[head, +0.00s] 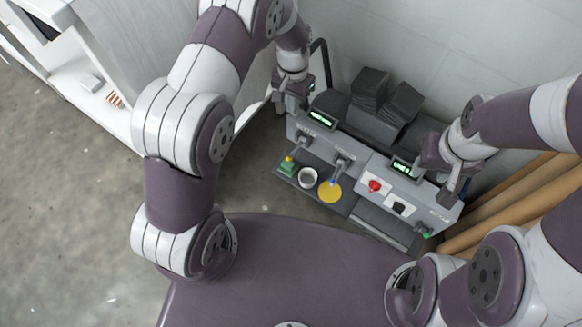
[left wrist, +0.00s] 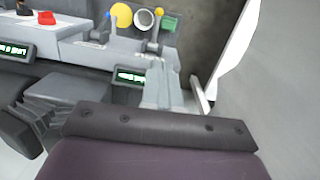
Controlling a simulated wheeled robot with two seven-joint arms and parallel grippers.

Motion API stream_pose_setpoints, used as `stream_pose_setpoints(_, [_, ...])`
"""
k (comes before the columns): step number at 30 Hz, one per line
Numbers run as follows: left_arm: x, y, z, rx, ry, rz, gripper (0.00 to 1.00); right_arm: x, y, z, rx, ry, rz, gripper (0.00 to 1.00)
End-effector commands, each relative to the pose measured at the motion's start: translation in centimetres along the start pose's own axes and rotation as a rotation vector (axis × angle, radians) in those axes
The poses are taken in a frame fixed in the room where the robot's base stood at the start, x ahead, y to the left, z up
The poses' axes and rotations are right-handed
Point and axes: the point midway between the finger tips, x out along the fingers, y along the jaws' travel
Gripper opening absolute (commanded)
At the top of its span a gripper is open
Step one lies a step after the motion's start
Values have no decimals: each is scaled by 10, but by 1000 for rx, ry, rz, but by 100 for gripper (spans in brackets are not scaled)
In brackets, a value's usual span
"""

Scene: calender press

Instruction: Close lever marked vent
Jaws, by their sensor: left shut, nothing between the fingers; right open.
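Two levers stand on the front of the grey press. The left lever (head: 299,147) reaches down toward a green block (head: 287,164). The other lever (head: 341,162) has a blue tip near a yellow disc (head: 330,191). Their labels are too small to read, so I cannot tell which is marked vent. Both levers also show at the top of the left wrist view, the blue-tipped one (left wrist: 117,15) left of the other (left wrist: 156,28). My left gripper (head: 284,105) is shut and empty at the press's left end, above the left lever. My right gripper (head: 449,192) is open by the right end.
The panel carries two green displays (head: 322,118), a red button (head: 375,186) and a black switch (head: 399,208). A white cup (head: 307,178) sits between the green block and yellow disc. Dark stacked pads (head: 370,88) lie behind. Brown rolls (head: 520,205) stand right; a white shelf (head: 100,105) stands left.

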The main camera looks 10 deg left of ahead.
Motion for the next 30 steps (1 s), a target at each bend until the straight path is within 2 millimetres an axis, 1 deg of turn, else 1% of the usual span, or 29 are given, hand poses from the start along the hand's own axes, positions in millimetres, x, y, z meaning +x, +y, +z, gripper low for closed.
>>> stream_pose_setpoints(1, [35,0,-8,11,-4,2,0,27,0,3,0,1,0,43])
stream_pose_setpoints(3, [49,0,-12,23,-11,4,0,33,0,4,0,2,0,43])
stream_pose_setpoints(5, [54,1,-14,28,-14,6,0,34,0,4,0,2,0,43])
stream_pose_setpoints(9, [51,1,-15,31,-14,6,0,30,0,3,0,2,0,43])
stream_pose_setpoints(14, [51,1,-15,30,-14,5,0,30,0,3,0,2,0,43])
stream_pose_setpoints(17, [57,1,-15,30,-14,5,0,34,0,3,0,2,0,43])
stream_pose_setpoints(20, [72,1,-15,29,-14,5,0,42,0,4,0,2,0,43])
stream_pose_setpoints(30, [147,1,-14,29,-15,5,0,78,0,9,0,1,0,43])
